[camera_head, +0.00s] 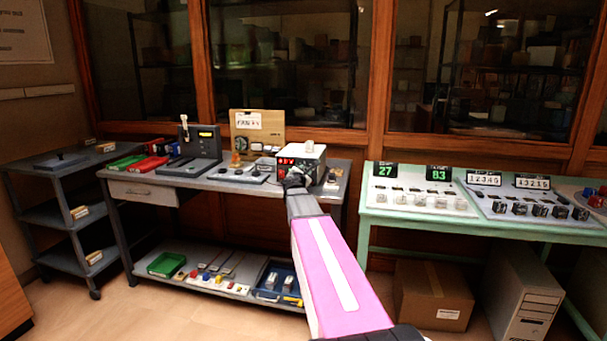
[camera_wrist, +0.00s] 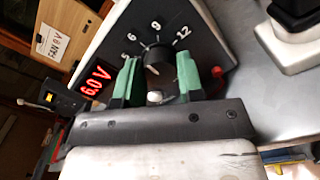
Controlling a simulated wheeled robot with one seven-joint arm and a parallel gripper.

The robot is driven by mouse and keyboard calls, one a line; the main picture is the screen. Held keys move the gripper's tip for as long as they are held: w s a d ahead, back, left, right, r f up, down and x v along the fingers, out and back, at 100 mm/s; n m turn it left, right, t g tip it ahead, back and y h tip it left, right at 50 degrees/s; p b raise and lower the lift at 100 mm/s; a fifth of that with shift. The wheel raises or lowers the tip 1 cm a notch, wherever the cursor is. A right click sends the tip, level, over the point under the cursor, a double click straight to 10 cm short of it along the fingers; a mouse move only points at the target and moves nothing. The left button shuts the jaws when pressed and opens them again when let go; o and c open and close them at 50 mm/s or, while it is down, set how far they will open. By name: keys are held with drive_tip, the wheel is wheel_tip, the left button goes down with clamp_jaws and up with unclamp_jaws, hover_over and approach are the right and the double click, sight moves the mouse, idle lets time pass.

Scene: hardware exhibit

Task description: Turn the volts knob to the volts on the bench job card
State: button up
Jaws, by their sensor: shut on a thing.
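The white power supply (camera_head: 301,163) stands on the grey bench, and its front panel (camera_wrist: 205,45) fills the upper middle of the wrist view. The black volts knob (camera_wrist: 157,55) sits on that panel, inside an arc of marks with 6, 9 and 12 legible. The red display (camera_wrist: 95,80) reads 6.0 V. My gripper (camera_wrist: 158,76) is shut on the knob, a green-padded finger on each side; it also shows at the panel in the head view (camera_head: 294,181). The knob's pointer is hard to make out. A card (camera_head: 248,121) stands behind; it shows tilted in the wrist view (camera_wrist: 53,43), its writing too small to read surely.
A red terminal (camera_wrist: 217,71) is close to the right finger. A dark tester (camera_head: 197,150) and red and green trays stand left on the bench (camera_head: 225,185). A green table (camera_head: 480,222) with displays and switches stands right.

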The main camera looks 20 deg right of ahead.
drive_tip(key=m, duration=0.6)
drive_tip(key=shift+m, duration=0.4)
idle(0.4)
drive_tip(key=o, duration=0.9)
drive_tip(key=shift+s, duration=0.1)
drive_tip(key=v, duration=1)
drive_tip(key=shift+s+a, duration=0.25)
drive_tip(key=shift+a, duration=0.05)
drive_tip(key=shift+f, duration=0.1)
